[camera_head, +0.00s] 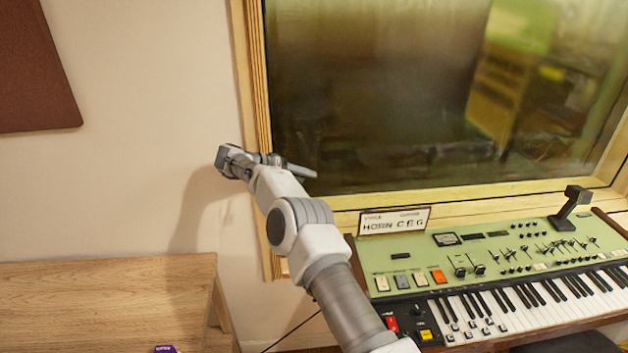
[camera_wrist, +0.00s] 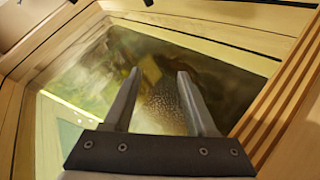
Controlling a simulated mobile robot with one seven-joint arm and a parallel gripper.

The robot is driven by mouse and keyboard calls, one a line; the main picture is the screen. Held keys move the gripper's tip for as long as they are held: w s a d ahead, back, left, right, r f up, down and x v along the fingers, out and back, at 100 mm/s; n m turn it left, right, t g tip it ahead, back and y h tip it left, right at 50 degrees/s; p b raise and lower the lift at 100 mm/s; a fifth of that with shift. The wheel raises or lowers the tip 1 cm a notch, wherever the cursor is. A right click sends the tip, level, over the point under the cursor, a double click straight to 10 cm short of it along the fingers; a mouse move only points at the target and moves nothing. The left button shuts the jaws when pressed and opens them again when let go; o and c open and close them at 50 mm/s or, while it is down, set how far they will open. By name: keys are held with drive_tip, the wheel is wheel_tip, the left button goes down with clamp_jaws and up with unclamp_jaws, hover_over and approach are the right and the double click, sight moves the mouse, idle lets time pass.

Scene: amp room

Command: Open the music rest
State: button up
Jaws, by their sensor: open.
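A green keyboard instrument (camera_head: 410,262) stands at the lower right in the head view. A small white sign reading "HORN C F G" (camera_head: 394,221) stands at its back left corner. A dark angled bracket (camera_head: 571,207) rises from its back right; I cannot tell if this is the music rest, and nothing else in view is clearly one. My gripper (camera_head: 303,170) is raised left of the keyboard, in front of the window's left side. In the wrist view its two fingers (camera_wrist: 157,76) are apart, with nothing between them, pointing at the window glass.
A wood-framed window (camera_head: 252,95) fills the wall behind the keyboard. A wooden table (camera_head: 110,295) stands at the lower left, with a purple object (camera_head: 165,349) at its near edge. A brown panel (camera_head: 32,75) hangs on the wall. A dark seat (camera_head: 565,344) shows at the bottom right.

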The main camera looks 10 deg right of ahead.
drive_tip(key=v, duration=1)
drive_tip(key=shift+s+a+r+p, duration=0.2)
drive_tip(key=shift+a+p, duration=0.1)
drive_tip(key=shift+a, duration=0.05)
drive_tip(key=shift+c, duration=0.4)
